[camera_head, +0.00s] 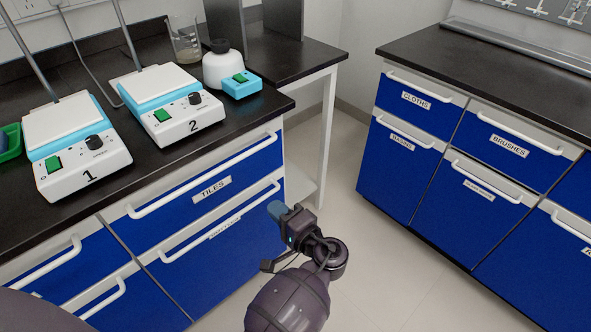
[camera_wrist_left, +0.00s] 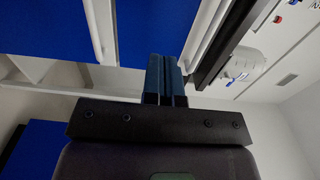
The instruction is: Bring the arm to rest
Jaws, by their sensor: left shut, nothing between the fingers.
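My left arm (camera_head: 287,300) comes up from the bottom of the head view. Its gripper (camera_head: 275,209) is in front of the blue drawers, below the bench's front edge, and holds nothing. In the left wrist view the two blue fingers (camera_wrist_left: 164,68) are together, with no object between them. Whether the fingers touch the drawer front cannot be told. My right gripper does not show in either view.
Another blue drawer cabinet (camera_head: 480,150) stands at right. Open floor (camera_head: 345,230) lies between them.

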